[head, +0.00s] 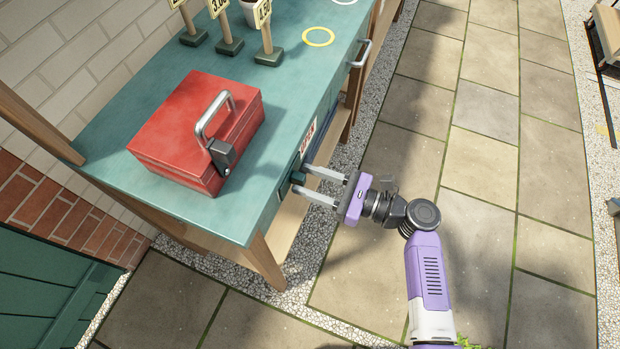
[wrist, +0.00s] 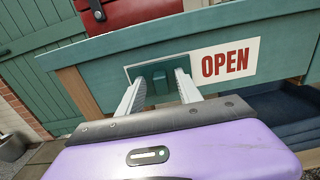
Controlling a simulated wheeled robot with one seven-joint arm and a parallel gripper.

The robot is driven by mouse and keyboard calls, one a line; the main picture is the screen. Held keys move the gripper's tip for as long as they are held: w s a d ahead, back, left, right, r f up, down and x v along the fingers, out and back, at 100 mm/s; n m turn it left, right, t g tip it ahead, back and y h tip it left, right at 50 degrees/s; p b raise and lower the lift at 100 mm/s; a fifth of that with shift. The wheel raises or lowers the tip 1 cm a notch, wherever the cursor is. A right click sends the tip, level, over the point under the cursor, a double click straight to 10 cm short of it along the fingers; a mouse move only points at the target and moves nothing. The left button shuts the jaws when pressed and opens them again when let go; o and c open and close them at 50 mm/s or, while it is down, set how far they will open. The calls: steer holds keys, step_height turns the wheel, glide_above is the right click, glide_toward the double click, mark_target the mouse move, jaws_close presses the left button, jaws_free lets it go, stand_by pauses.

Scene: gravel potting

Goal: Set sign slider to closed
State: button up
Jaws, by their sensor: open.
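The sign slider is a dark green block (head: 298,178) on the front edge of the green bench. In the wrist view the slider block (wrist: 159,82) sits at the left part of the sign, and a white panel (wrist: 225,61) to its right reads OPEN in red. My gripper (head: 312,187) is open, with its two fingers pointing at the bench front, one on each side of the block. In the wrist view the fingertips (wrist: 158,80) flank the block. I cannot tell whether they touch it.
A red toolbox (head: 190,135) with a grey handle stands on the bench top (head: 110,190) above the sign. Price signs (head: 228,45) and a yellow ring (head: 318,37) are farther back. A metal handle (head: 362,54) juts from the bench front. The paving beside the bench is clear.

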jaws_close()
stand_by(1.3)
